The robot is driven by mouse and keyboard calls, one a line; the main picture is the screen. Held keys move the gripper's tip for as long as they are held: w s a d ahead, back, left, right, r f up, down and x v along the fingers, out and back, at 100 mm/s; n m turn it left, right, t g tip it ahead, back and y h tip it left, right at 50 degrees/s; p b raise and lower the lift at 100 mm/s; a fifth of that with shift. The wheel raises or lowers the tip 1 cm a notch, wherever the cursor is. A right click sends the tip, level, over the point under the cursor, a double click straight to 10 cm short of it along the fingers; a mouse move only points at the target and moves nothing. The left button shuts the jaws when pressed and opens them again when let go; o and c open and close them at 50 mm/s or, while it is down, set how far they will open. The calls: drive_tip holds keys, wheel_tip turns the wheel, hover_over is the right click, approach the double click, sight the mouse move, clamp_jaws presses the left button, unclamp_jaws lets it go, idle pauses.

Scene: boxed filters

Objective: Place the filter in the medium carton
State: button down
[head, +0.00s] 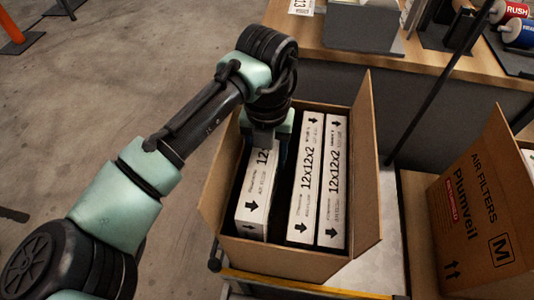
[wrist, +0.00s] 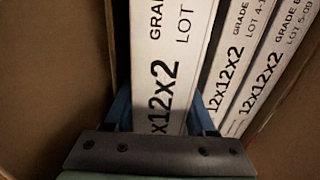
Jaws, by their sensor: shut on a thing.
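My gripper (head: 268,138) is down inside an open brown carton (head: 285,262) in the middle of the head view. It is shut on a white boxed filter (head: 257,195) marked 12x12x2, the leftmost in that carton. The wrist view shows this filter (wrist: 172,50) between my blue fingers. The filter stands on edge near the left wall; its lower part is hidden. The medium carton (head: 475,215), marked M and Air Filters Plumveil, stands at the right, open at the top and cut off by the frame. A pale corner of something shows inside it.
Two more white filters, one (head: 305,180) beside another (head: 333,180), stand to the right of the held one, across a dark gap. The carton's flaps (head: 367,155) stand up. A wooden table (head: 330,45) and a dark post (head: 440,80) are behind.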

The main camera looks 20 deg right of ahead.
drive_tip(key=shift+f, duration=0.6)
drive_tip(key=shift+c, duration=1.1)
unclamp_jaws()
wheel_tip(320, 180, up, 13)
drive_tip(key=shift+r+p, duration=0.15)
drive_tip(key=shift+p, duration=0.7)
drive_tip(key=shift+d, duration=0.1)
